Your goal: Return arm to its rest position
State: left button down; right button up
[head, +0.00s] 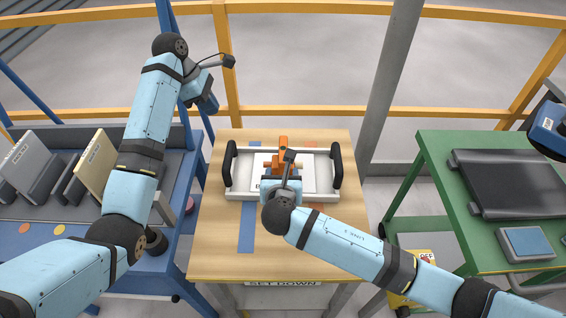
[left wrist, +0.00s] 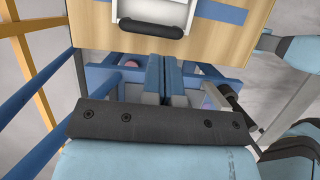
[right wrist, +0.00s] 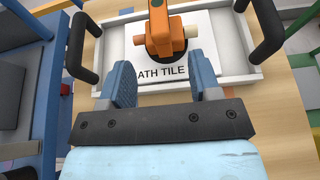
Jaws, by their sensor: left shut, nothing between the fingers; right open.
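My left gripper (head: 207,100) hangs in the air above the gap between the blue bench and the wooden table. Its two blue fingers are shut together and empty in the left wrist view (left wrist: 166,75). My right gripper (head: 282,182) is over the front part of the white tray (head: 322,197). In the right wrist view (right wrist: 163,78) its fingers are apart with nothing between them. An orange handled tool (right wrist: 158,30) stands on the white tile (right wrist: 192,53) just beyond the fingertips. The tile is lettered "ATH TILE" and lies in the tray.
The wooden table (head: 225,250) carries the tray, which has two black handles. A blue bench (head: 40,235) with upright slabs is at the left. A green table (head: 440,215) with a dark slab is at the right. Yellow rails (head: 300,112) and a grey post (head: 388,80) stand behind.

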jog(key=shift+v, duration=1.1)
